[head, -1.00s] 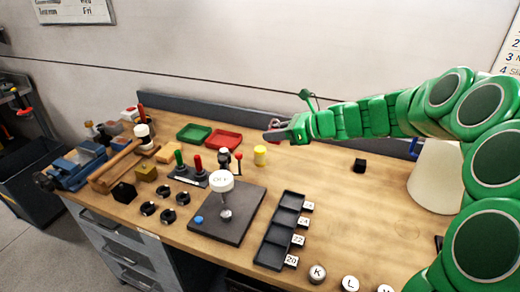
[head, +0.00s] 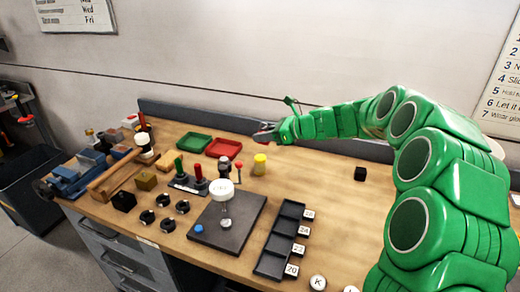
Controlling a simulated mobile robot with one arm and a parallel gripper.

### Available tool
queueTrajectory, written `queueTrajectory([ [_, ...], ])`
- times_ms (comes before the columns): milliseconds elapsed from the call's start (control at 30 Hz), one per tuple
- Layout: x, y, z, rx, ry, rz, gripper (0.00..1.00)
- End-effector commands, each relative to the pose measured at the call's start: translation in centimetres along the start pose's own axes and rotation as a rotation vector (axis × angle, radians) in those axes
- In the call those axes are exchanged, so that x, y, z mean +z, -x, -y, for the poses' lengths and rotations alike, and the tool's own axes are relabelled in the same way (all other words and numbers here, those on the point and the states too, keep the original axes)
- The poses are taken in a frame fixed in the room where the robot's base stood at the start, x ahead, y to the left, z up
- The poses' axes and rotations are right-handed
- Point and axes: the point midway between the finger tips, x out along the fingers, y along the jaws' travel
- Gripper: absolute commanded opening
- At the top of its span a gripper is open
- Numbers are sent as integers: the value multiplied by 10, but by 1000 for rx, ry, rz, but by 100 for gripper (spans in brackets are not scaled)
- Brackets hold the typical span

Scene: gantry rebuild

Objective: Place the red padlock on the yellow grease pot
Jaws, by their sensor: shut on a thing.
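The yellow grease pot (head: 260,164) stands upright on the wooden bench, right of the red tray. My gripper (head: 265,135) reaches in from the right and appears just above and behind the pot in the picture, apart from it. It is shut on a small red thing, the red padlock (head: 265,128), of which only a little shows at the fingertips. The padlock's shape and tilt are too small to tell. Nothing is seen on top of the pot.
A red tray (head: 223,148) and a green tray (head: 193,142) lie left of the pot. A red-knobbed lever (head: 239,167) stands close to the pot's left. A black compartment tray (head: 280,237) lies in front.

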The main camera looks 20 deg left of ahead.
Motion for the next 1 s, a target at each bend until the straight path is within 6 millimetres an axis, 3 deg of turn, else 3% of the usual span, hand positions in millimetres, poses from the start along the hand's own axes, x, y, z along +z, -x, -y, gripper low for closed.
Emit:
queueTrajectory([
  [500,-36,-40,37,0,0,-2,0],
  [1000,-51,-55,50,-1,1,-1,0],
])
